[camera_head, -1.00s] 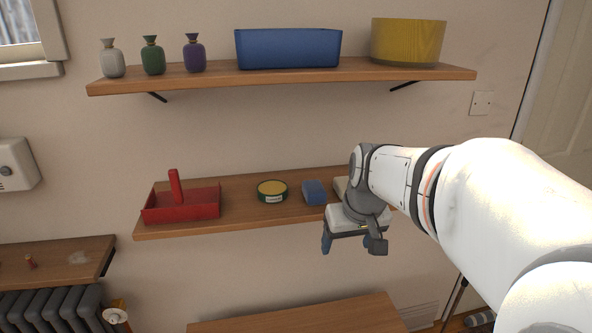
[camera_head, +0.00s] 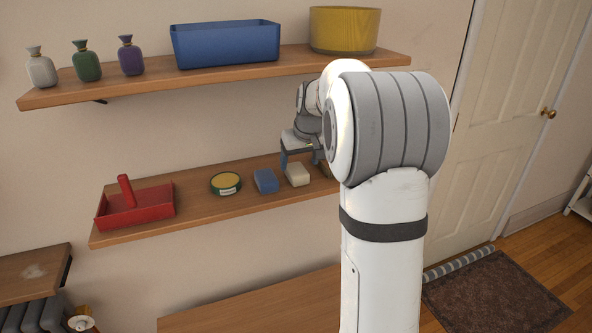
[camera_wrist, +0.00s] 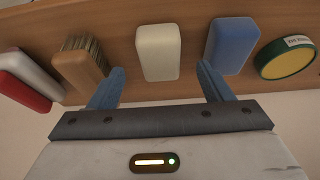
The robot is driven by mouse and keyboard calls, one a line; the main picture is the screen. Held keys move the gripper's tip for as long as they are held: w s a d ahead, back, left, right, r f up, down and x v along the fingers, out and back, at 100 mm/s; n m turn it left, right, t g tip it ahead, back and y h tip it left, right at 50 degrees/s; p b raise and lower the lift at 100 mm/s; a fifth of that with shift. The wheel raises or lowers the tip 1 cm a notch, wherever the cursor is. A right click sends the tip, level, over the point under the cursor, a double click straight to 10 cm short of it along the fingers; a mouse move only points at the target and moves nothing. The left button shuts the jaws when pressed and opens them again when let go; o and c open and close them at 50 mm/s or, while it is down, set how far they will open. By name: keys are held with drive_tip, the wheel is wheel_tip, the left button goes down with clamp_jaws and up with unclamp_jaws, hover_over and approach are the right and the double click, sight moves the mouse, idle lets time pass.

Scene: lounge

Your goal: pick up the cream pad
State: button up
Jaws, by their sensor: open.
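The cream pad (camera_head: 297,174) lies on the lower wooden shelf, just right of the blue pad (camera_head: 266,181). In the wrist view the cream pad (camera_wrist: 157,52) sits between and beyond my two fingertips, clear of both. My gripper (camera_wrist: 160,86) is open and empty, its blue fingers spread wider than the pad. In the head view my gripper (camera_head: 299,158) is at the shelf, close to the pad, and my arm hides part of the shelf to the right.
In the wrist view a wooden brush (camera_wrist: 80,70) is close to one finger and the blue pad (camera_wrist: 231,45) close to the other. A green-and-yellow tin (camera_head: 225,184) and a red caddy (camera_head: 136,206) stand further left. The upper shelf (camera_head: 215,77) holds a blue bin and a yellow tub.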

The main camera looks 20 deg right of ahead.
sight(297, 168)
drive_tip(key=shift+w, duration=0.45)
drive_tip(key=p+x, duration=0.1)
drive_tip(key=x, duration=0.4)
drive_tip(key=shift+c, duration=0.4)
drive_tip(key=c, duration=1.1)
drive_tip(key=shift+o, duration=0.2)
